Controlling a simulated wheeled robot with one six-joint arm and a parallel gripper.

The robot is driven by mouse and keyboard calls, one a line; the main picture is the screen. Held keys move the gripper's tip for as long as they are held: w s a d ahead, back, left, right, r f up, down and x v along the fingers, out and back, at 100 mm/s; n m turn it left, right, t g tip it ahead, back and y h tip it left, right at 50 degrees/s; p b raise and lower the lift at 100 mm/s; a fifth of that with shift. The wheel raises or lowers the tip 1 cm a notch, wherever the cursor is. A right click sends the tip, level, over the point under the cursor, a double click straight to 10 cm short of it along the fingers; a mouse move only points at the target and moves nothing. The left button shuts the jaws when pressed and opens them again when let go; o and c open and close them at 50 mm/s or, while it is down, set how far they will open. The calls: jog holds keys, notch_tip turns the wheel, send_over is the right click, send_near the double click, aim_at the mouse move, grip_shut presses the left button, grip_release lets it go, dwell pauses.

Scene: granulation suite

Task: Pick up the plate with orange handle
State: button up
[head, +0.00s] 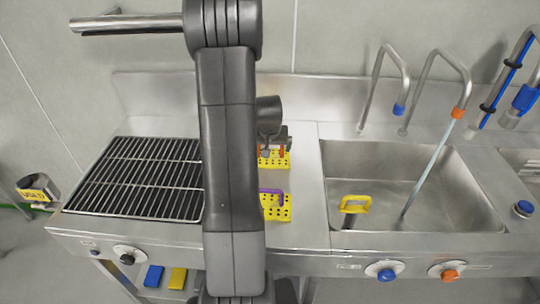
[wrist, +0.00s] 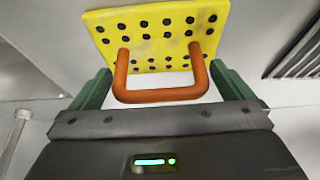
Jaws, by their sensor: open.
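The yellow plate (wrist: 165,25) with black holes and an orange handle (wrist: 160,95) is in front of my gripper (wrist: 162,86) in the wrist view. The gripper's green fingers are open, one on each side of the U-shaped handle, with gaps visible. In the head view this plate (head: 270,162) lies on the steel counter, partly hidden by my arm and gripper. The gripper is just above it there, and its fingertips are hard to make out.
A yellow plate with a purple handle (head: 272,192) lies nearer on the counter, partly behind my arm. A black grill (head: 150,178) is left. The sink (head: 440,212) at right holds a yellow-handled object (head: 355,202) and has faucets (head: 385,85) behind.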

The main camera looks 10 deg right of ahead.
jog(key=c, duration=1.1)
